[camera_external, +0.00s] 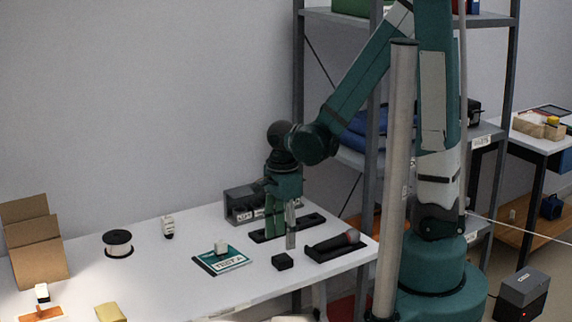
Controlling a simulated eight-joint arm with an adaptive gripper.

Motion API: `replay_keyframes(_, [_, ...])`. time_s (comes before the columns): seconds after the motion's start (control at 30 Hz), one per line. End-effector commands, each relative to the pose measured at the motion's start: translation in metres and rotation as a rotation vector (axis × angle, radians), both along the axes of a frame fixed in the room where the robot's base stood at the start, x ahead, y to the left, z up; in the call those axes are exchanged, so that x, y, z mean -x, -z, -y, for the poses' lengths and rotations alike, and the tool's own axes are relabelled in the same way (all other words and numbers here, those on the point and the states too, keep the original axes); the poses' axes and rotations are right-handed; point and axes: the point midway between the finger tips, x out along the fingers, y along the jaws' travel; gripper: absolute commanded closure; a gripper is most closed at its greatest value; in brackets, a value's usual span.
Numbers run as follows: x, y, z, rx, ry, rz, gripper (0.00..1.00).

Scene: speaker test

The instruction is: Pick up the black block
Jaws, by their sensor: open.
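A small black block (282,261) sits on the white table, near the front edge and right of the middle of the tabletop. My gripper (281,238) points straight down, just behind and above the block in the picture. Its fingers are apart and I see nothing held between them. One finger is green and the other is light grey. I cannot tell the exact height of the fingertips above the table.
A dark box (240,204) stands behind. A spool (118,243) and cardboard box (33,242) are farther left.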

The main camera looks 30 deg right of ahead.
Motion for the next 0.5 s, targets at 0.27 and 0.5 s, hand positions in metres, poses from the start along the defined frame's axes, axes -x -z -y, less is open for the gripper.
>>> replay_keyframes(0.27, [0.000,0.019,0.000,0.000,0.000,0.000,0.52])
replay_keyframes(0.5, [0.000,0.023,0.000,0.000,-0.001,0.000,0.52])
